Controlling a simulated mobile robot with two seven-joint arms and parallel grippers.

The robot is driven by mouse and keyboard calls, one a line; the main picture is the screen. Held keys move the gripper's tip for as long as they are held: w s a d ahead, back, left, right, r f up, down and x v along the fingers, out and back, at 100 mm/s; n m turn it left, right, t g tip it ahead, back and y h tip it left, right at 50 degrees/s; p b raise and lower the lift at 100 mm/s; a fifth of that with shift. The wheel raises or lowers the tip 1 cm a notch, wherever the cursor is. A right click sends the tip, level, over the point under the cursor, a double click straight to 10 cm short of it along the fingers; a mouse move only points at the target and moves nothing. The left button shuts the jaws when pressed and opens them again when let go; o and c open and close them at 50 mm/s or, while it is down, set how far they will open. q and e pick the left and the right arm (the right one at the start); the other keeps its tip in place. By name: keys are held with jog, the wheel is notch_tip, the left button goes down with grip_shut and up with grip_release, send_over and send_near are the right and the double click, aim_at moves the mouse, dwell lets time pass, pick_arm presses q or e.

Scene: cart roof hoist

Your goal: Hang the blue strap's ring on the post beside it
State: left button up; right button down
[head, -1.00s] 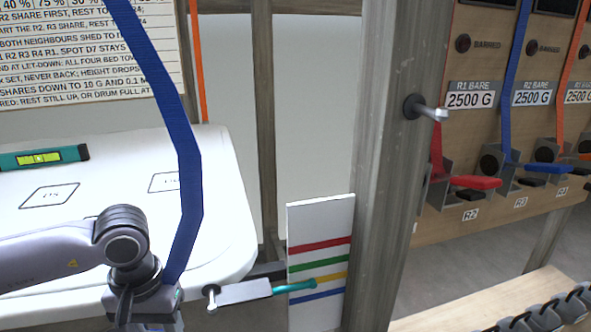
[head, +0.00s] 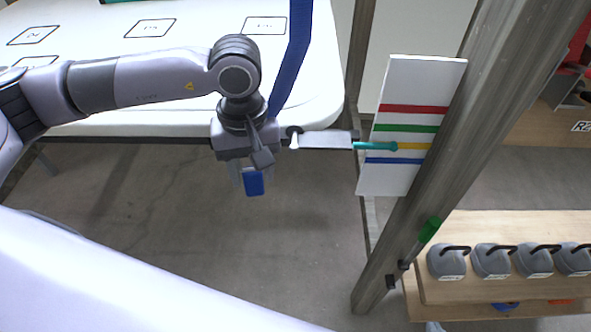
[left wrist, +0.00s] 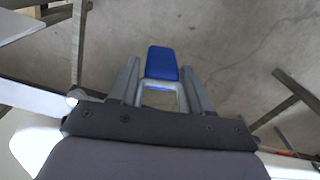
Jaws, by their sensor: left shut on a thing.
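The blue strap (head: 292,62) hangs from above and runs down behind my left gripper (head: 253,182). A blue tab, the strap's lower end, shows between the fingertips and also in the left wrist view (left wrist: 162,62). A grey ring-like loop (left wrist: 160,88) sits below that tab between the fingers (left wrist: 161,90), which are shut on it. A small pale peg (head: 294,141) stands at the left end of a light bar (head: 325,140), just right of the gripper and apart from it. I cannot tell for certain that this peg is the post. My right gripper is not in view.
A teal pointer (head: 375,146) crosses a white board with coloured stripes (head: 408,78). A white tabletop (head: 180,65) lies behind my arm. Several grey weights stand on a wooden shelf (head: 450,292). The floor below the gripper is clear.

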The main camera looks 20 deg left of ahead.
pick_arm(q)
jog(key=n, duration=0.1)
jog(key=s+d+n, duration=0.1)
jog(key=n, duration=0.1)
jog(key=d+n, duration=0.1)
jog(key=n, duration=0.1)
jog(key=shift+s+f, duration=0.2)
jog(key=shift+s, duration=0.1)
jog(key=s+d+n, duration=0.4)
jog(key=n, duration=1)
jog(key=s+d+n+b, duration=0.1)
jog(key=s+d+n, duration=0.3)
jog(key=n, duration=1)
jog(key=shift+s+d+f, duration=0.15)
jog(key=shift+s, duration=0.25)
